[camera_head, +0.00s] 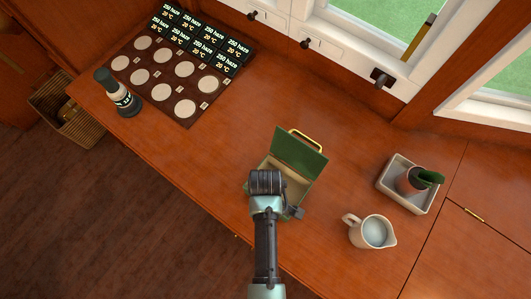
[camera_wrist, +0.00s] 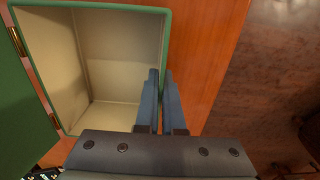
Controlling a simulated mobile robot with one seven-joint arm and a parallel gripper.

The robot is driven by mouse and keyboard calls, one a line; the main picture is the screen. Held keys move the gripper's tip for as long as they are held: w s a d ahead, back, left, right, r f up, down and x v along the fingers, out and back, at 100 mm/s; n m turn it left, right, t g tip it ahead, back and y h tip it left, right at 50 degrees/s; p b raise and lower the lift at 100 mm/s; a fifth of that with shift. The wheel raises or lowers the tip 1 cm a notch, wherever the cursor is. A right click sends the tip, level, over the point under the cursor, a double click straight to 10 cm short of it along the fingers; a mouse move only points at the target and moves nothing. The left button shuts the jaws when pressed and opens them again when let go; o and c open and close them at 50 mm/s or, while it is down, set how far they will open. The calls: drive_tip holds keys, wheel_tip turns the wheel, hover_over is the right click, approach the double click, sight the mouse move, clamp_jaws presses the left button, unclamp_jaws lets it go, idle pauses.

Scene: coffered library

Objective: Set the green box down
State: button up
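The green box (camera_head: 299,152) stands open on or just above the wooden counter, its lid raised at the back and its brass handle up. In the wrist view the box's beige inside (camera_wrist: 120,45) fills the upper left. My gripper (camera_head: 294,211) is at the box's near side, partly hidden by my own arm. In the wrist view my gripper (camera_wrist: 160,75) has its fingers close together on the box's side wall, one inside and one outside. I cannot tell whether the box's base touches the counter.
A white pitcher (camera_head: 373,232) and a grey tray (camera_head: 394,204) holding a cup with a green item stand to the right. A dark mat with pale discs (camera_head: 184,69) and a dark bottle (camera_head: 119,94) are at upper left. The counter between is clear. A wicker basket (camera_head: 80,130) is on the floor.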

drive_tip(key=o, duration=0.4)
drive_tip(key=shift+o, duration=0.2)
